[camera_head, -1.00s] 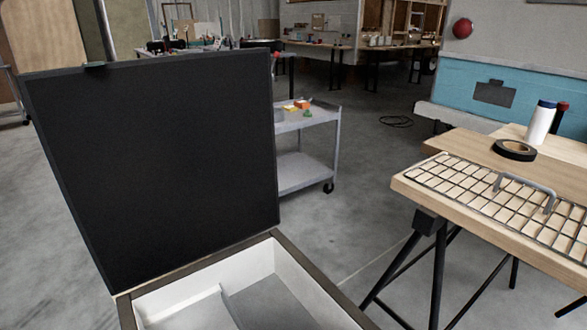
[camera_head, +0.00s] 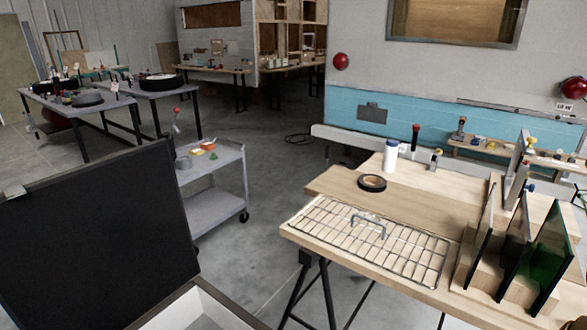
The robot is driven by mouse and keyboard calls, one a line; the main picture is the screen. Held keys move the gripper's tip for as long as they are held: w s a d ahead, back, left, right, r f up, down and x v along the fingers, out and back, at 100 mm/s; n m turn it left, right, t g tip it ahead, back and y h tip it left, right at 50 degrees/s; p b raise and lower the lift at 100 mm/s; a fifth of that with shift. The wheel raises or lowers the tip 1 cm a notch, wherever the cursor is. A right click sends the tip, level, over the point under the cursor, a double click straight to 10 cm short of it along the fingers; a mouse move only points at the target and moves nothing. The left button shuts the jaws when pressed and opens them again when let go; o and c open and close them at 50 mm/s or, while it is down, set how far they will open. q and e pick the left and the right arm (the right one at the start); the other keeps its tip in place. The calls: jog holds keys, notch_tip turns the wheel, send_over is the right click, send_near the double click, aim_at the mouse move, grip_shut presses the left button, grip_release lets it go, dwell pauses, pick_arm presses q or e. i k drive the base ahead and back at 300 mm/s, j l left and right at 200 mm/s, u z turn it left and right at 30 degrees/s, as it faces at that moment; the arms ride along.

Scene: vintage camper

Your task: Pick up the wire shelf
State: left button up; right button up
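The wire shelf (camera_head: 330,232) is a flat metal grid with a grey handle (camera_head: 368,226) standing up from its middle. It lies flat on the wooden worktable (camera_head: 440,212), along the table's front left edge. Neither of my grippers shows in the head view.
Beside the shelf are a black tape roll (camera_head: 372,183), a white bottle (camera_head: 390,156) and a rack with dark and green panels (camera_head: 548,262). An open box with a raised black lid (camera_head: 95,240) stands at the lower left. A grey cart (camera_head: 212,190) stands behind; bare floor separates box and table.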

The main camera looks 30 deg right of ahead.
aim_at(368, 227)
jog(key=z, duration=1.6)
jog(key=u, duration=0.55)
jog(key=i+l+u, duration=0.1)
jog(key=u, duration=1)
jog(key=l+u, duration=0.1)
jog(key=u, duration=0.45)
jog(key=l+u, duration=0.1)
jog(key=u, duration=1)
jog(key=l+u, duration=0.15)
jog(key=u, duration=0.95)
jog(key=k+l+u, duration=0.1)
jog(key=z, duration=0.35)
jog(key=k+l+z, duration=0.1)
jog(key=z, duration=0.25)
jog(key=k+z, duration=0.1)
jog(key=z, duration=0.25)
